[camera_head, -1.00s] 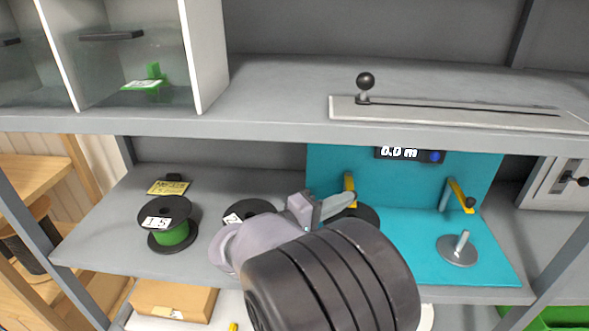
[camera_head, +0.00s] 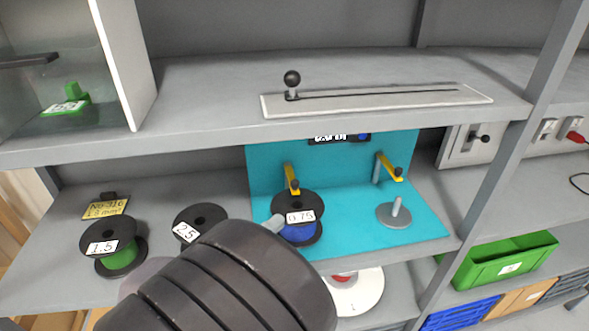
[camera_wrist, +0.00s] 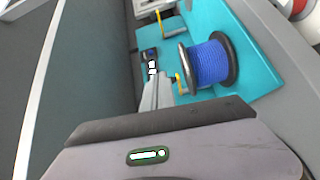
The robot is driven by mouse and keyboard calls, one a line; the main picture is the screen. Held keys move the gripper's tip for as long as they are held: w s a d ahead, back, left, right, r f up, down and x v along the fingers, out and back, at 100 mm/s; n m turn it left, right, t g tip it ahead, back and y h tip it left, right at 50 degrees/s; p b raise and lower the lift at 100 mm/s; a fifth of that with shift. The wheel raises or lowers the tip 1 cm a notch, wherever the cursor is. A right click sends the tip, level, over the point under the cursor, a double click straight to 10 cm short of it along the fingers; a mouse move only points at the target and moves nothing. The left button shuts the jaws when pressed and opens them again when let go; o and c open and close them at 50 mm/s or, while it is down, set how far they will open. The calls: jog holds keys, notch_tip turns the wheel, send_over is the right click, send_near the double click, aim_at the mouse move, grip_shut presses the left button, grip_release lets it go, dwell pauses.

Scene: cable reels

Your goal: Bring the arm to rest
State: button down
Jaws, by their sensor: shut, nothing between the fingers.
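My gripper (camera_wrist: 153,80) shows in the wrist view with its fingers together and nothing between them. In the head view my dark ribbed arm fills the lower middle and hides most of the gripper; only a small grey tip shows beside the blue reel. The reel of blue cable (camera_head: 299,230), labelled 0.75, stands on the turquoise station (camera_head: 345,240). It also shows in the wrist view (camera_wrist: 210,63), to the right of the fingers and apart from them.
Reels labelled 1.5 (camera_head: 116,248) and 2.5 (camera_head: 198,222) stand on the left of the shelf; my arm partly covers the latter. An empty spindle plate (camera_head: 396,215) is on the right. The upper shelf (camera_head: 210,110) overhangs. A green bin (camera_head: 505,262) is at lower right.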

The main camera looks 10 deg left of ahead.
jog(key=s+d+m+g+h, duration=0.1)
jog(key=s+d+m+g, duration=0.15)
jog(key=d+g, duration=0.65)
jog(key=s+d+m+g, duration=0.2)
jog(key=d+m, duration=0.2)
jog(key=d, duration=1)
jog(key=s+d+f+m+g+y, duration=0.1)
jog(key=s+d+m+g+y, duration=0.15)
jog(key=s+y, duration=0.2)
jog(key=s+d+m+g+y, duration=0.1)
jog(key=s+d+m+y, duration=0.15)
jog(key=s, duration=0.35)
jog(key=a+r+m+t+y, duration=0.2)
jog(key=m+t+y, duration=0.1)
jog(key=a+r+m+t+y, duration=0.1)
jog(key=shift+s+a+r+m+t, duration=0.15)
jog(key=shift+s+a+m+t, duration=0.15)
jog(key=shift+a, duration=0.1)
